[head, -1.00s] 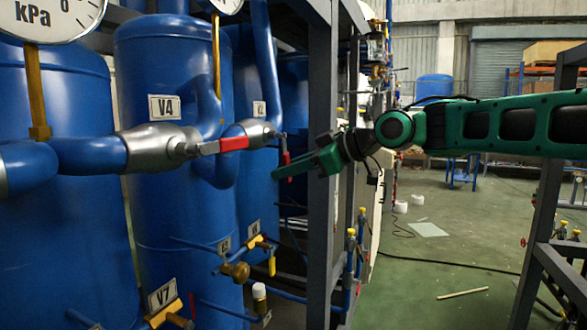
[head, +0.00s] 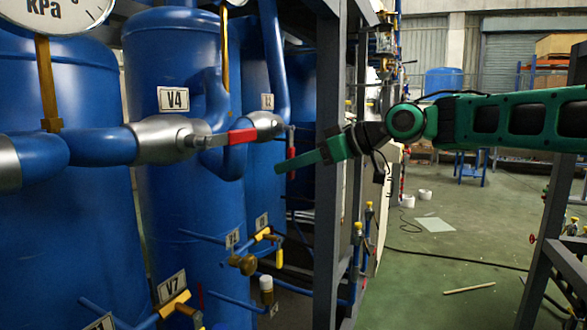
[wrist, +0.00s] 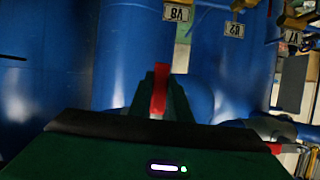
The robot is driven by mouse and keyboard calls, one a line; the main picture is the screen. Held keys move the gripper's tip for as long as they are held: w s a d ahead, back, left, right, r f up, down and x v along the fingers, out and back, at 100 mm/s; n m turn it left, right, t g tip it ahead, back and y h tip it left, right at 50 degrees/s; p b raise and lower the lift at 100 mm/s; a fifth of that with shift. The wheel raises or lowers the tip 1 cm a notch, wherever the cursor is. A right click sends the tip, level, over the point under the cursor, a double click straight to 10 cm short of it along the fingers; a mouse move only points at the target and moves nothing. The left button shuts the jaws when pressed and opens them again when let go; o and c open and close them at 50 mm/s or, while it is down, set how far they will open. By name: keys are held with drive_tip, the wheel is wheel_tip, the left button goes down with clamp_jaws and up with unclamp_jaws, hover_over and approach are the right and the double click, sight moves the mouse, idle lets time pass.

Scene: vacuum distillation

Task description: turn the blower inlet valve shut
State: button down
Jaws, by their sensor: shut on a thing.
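A silver valve body (head: 265,124) sits on the blue pipe at the middle left of the head view. Its red handle (head: 291,154) hangs down beside the pipe end. My green gripper (head: 286,167) reaches in from the right and is shut on this handle. In the wrist view the red handle (wrist: 160,90) stands between the two dark fingers; the rest of the lever is hidden. Closer in, another silver valve (head: 162,138) under the V4 label has a red handle (head: 232,137) lying along the pipe, apart from my gripper.
Blue tanks (head: 180,60) fill the left. A grey frame post (head: 328,200) stands close to my gripper, with the arm passing across it. Yellow-handled valves (head: 264,234) sit lower down. Another grey frame (head: 548,200) is at the right. Green floor (head: 440,265) is mostly open between.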

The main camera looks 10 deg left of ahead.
drive_tip(key=c, duration=1.6)
unclamp_jaws()
drive_tip(key=shift+f, duration=0.1)
drive_tip(key=shift+c, duration=0.2)
drive_tip(key=v, duration=1)
drive_tip(key=shift+d, duration=0.4)
drive_tip(key=shift+w, duration=0.1)
